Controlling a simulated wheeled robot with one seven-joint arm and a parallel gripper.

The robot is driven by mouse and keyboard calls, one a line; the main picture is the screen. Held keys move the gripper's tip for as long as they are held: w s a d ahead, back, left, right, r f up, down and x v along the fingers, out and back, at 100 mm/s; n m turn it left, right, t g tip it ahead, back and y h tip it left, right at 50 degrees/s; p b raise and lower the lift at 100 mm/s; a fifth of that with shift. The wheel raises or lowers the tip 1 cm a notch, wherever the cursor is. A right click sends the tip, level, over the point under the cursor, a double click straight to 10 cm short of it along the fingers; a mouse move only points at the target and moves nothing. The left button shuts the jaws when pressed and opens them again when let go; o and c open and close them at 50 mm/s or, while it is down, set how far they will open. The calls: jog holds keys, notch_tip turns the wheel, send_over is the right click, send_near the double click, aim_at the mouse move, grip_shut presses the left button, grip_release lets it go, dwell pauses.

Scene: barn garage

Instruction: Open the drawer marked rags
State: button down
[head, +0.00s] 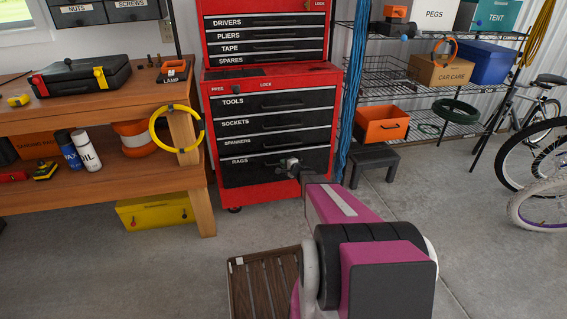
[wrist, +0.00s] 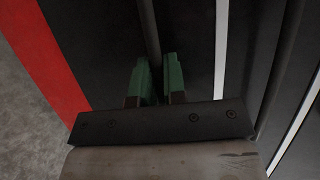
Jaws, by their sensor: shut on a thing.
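The drawer marked RAGS (head: 244,176) is the black bottom drawer of the red tool cabinet's lower part, under the SPANNERS drawer (head: 250,147). Its front looks flush with the cabinet in the head view. My gripper (head: 291,164) is at the right half of this drawer, by its top edge, and hides part of it. In the wrist view my gripper (wrist: 160,62) has its green fingers closed on the dark bar handle (wrist: 149,25) of the bottom drawer. The red cabinet edge (wrist: 42,50) shows at the left there.
A wooden workbench (head: 110,99) stands left of the cabinet. A black stool (head: 371,157) and a wire shelf (head: 450,123) stand at the right, then bicycles (head: 540,150). A brown slatted crate (head: 262,285) lies low in front. The concrete floor before the cabinet is mostly clear.

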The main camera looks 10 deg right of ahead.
jog(key=s, duration=2.6)
jog(key=shift+s, duration=0.1)
jog(key=c, duration=1.2)
grip_release()
jog(key=shift+d, duration=0.1)
